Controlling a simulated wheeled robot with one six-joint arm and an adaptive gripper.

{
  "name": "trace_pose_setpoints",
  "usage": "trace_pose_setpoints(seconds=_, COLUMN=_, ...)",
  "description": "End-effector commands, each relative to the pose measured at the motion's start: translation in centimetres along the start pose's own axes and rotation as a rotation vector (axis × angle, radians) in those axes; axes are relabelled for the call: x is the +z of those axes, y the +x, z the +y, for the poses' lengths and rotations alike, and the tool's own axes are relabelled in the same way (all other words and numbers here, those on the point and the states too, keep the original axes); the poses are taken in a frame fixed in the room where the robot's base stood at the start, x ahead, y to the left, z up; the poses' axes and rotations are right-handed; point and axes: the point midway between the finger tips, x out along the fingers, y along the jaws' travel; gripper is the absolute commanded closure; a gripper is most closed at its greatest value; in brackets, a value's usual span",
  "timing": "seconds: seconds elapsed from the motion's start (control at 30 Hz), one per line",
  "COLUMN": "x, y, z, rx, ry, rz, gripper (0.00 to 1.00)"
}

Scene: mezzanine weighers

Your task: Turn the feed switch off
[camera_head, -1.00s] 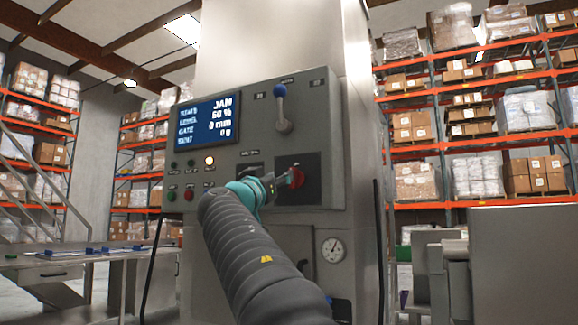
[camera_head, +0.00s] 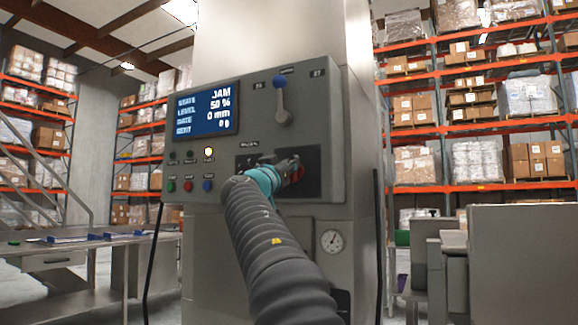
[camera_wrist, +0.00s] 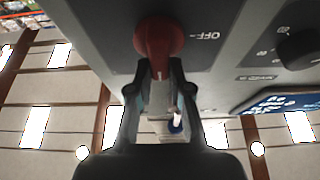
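The feed switch, a red knob (camera_head: 298,174) on a dark square plate, is on the front of the grey machine cabinet (camera_head: 325,110). My gripper (camera_head: 290,172) is at the knob and partly covers it. In the wrist view the red knob (camera_wrist: 158,42) fills the top centre, with its narrow handle between the two fingertips of my gripper (camera_wrist: 159,70). The fingers are drawn in and appear to touch both sides of the handle. An "OFF" label (camera_wrist: 204,36) is to the right of the knob in that view.
A screen (camera_head: 207,110) reads JAM and 50 %. Below it are several buttons and a lit lamp (camera_head: 208,152). A blue-tipped lever (camera_head: 281,98) is above the switch and a gauge (camera_head: 332,241) below. A bench (camera_head: 75,242) stands left and grey cabinets (camera_head: 520,262) stand right.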

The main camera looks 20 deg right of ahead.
Motion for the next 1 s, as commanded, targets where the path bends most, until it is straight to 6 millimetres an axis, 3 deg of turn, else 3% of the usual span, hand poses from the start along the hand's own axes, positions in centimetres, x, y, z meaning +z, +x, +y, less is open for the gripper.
trace_pose_setpoints(seconds=0.47, x=-0.05, y=-0.03, z=-0.01, rx=-0.026, ry=-0.062, rz=0.002, gripper=1.0)
trace_pose_setpoints(seconds=1.0, x=-0.12, y=-0.01, z=-0.62, rx=-0.198, ry=-0.476, rz=0.002, gripper=1.0)
